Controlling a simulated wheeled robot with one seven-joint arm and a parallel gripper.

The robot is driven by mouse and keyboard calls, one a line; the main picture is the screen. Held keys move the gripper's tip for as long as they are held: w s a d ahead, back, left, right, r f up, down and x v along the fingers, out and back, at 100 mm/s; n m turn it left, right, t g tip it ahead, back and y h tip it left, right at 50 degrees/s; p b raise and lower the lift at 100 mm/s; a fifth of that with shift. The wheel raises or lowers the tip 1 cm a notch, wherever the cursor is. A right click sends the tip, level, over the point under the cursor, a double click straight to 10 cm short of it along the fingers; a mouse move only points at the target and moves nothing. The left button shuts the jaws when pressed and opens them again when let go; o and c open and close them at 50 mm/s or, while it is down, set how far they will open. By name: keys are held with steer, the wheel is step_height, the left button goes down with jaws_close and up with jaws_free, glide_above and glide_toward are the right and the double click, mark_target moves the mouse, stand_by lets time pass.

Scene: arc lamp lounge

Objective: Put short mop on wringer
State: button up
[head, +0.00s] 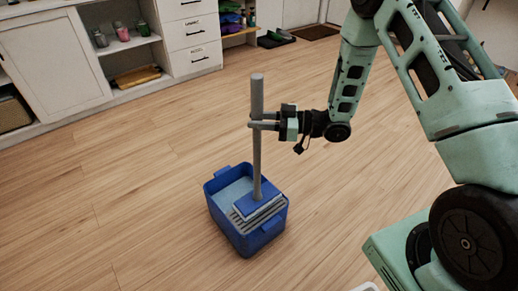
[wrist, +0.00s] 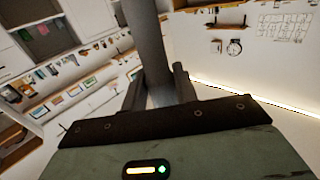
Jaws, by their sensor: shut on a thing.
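The short mop (head: 257,150) has a grey handle and a flat blue head, and stands close to upright in the head view. Its blue head (head: 256,200) is over the grey slatted wringer (head: 262,217) at the near right part of a blue bucket (head: 232,229); whether it rests there or hovers just above I cannot tell. My gripper (head: 262,121) is shut on the upper part of the handle, coming from the right. In the wrist view the grey handle (wrist: 146,45) rises between the two fingers (wrist: 160,90).
The bucket stands on open wooden floor (head: 120,200) with free room around it. White cabinets (head: 60,60) with shelves and drawers (head: 190,35) line the back left. A dark mat (head: 316,32) and a tray with shoes (head: 276,39) lie at the back.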

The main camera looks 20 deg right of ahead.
mark_target(259, 132)
steer(key=shift+f+b, duration=0.6)
steer(key=shift+f, duration=1.75)
steer(key=o, duration=1.1)
steer(key=shift+c, duration=0.2)
steer(key=shift+r, duration=0.2)
steer(key=p+v, duration=0.2)
steer(key=v, duration=1)
steer(key=shift+f, duration=0.2)
